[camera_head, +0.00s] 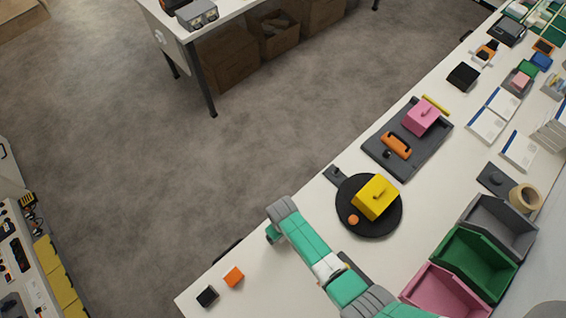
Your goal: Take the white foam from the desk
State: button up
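I cannot pick out any white foam with certainty on the long white desk (300,228). A small white piece (478,61) lies near the desk's far end with an orange and black item against it, too small to identify. My teal and grey arm reaches across the near part of the desk and covers some of its surface. I see no gripper fingers, so my gripper is not visible.
A black round pan (384,225) holds a yellow block (375,197). A dark tray (379,157) holds a pink block (421,117). Grey (508,212), green (479,262) and pink (446,291) bins line the right. Orange (233,277) and black (207,296) cubes sit at the near-left corner.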

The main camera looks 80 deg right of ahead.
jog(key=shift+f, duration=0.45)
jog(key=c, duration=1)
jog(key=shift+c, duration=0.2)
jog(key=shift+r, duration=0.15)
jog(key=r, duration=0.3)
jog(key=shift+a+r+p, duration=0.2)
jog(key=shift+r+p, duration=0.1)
jog(key=shift+p, duration=0.05)
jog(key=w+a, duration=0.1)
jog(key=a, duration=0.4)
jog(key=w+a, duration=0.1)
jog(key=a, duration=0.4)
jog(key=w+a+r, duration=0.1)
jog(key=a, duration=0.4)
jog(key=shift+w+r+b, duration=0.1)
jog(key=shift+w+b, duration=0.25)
